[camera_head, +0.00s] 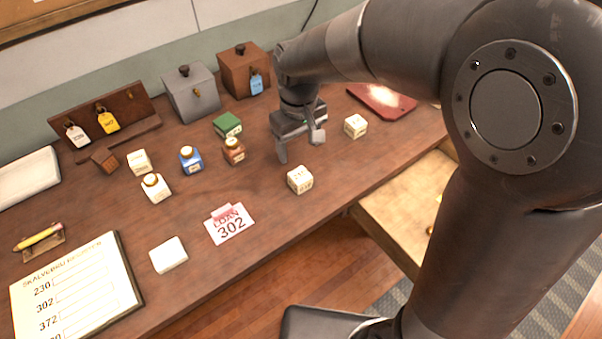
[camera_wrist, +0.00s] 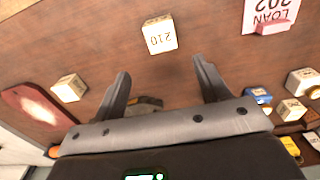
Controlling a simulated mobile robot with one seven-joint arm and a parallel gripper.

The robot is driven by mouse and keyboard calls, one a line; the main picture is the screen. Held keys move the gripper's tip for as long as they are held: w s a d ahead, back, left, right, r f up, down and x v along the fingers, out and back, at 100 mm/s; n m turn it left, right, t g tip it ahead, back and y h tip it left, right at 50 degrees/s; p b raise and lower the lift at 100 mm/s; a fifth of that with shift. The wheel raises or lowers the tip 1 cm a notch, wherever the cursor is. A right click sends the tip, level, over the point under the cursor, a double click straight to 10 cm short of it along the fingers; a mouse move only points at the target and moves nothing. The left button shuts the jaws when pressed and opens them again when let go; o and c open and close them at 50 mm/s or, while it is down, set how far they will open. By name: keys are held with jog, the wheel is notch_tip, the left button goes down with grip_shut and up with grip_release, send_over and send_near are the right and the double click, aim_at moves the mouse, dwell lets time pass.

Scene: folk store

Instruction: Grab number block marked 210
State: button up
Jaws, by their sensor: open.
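The cream number block marked 210 (camera_wrist: 160,38) shows in the upper middle of the wrist view, its number upside down. In the head view this block (camera_head: 300,180) stands on the brown desk near its front edge, right of the loan card. My gripper (camera_head: 300,147) is open and empty above the desk, behind the block. In the wrist view the gripper's fingers (camera_wrist: 161,70) point toward the block, which lies beyond the tips, roughly centred between them and apart from both.
Another cream block (camera_head: 355,125) stands to the right, near a red mat (camera_head: 378,98). A loan card reading 302 (camera_head: 230,225) lies to the left. Bottles, including a brown one (camera_head: 233,151), and a green box (camera_head: 227,125) stand left of my gripper. An open drawer (camera_head: 405,215) juts out at the front.

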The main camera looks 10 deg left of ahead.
aim_at(300, 174)
notch_tip(300, 174, down, 6)
jog(key=shift+r, duration=0.25)
jog(key=shift+s+d+f, duration=0.1)
jog(key=shift+s+f, duration=0.05)
jog(key=shift+f, duration=0.75)
jog(key=shift+s+d+f, duration=0.1)
jog(key=shift+s+f, duration=0.05)
jog(key=shift+f, duration=0.8)
jog(key=shift+s+f, duration=0.15)
jog(key=shift+f, duration=0.75)
jog(key=shift+c, duration=0.2)
jog(key=c, duration=1)
jog(key=shift+r, duration=0.15)
